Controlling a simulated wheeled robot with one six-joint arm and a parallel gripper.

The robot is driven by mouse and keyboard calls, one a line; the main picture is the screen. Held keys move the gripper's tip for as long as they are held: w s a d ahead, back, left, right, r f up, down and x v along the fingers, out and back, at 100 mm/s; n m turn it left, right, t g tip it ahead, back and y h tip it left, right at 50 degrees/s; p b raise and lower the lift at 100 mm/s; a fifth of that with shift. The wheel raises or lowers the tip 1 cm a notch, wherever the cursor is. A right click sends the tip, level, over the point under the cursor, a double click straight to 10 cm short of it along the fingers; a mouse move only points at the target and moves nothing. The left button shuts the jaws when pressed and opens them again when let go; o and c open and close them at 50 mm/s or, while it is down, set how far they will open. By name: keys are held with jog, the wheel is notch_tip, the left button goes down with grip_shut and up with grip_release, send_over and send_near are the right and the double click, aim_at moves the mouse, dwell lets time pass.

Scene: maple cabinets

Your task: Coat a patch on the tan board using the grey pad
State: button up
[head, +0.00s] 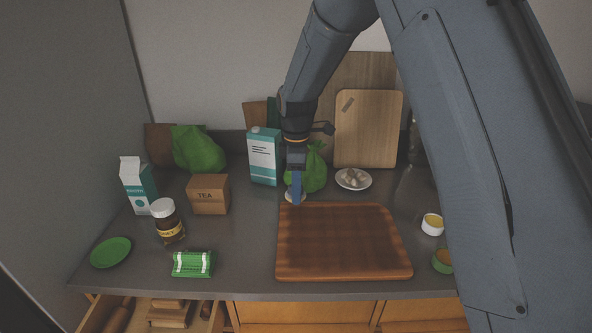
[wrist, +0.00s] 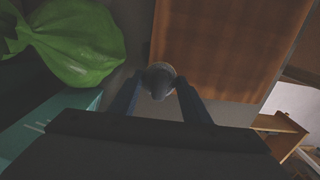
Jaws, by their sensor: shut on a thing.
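My gripper (head: 296,192) is shut on the grey pad (wrist: 158,80), which has a rounded knob between the fingers in the wrist view. Its pale edge (head: 290,198) shows low by the fingers in the head view. The pad is at the back left corner of a brown wooden board (head: 345,245) lying flat on the counter; the board also shows in the wrist view (wrist: 220,45). I cannot tell whether the pad touches the board or counter. A lighter tan board (head: 368,125) leans upright against the wall. I see no clearly coated patch.
A white cup with yellow contents (head: 432,225) and a green bowl (head: 443,262) stand right of the flat board, near my arm. A plate of small items (head: 353,179), green bag (head: 312,172) and teal carton (head: 264,157) stand behind. A drawer (head: 160,315) is open below.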

jog(key=shift+r+p, duration=1.15)
jog(key=shift+r, duration=1.25)
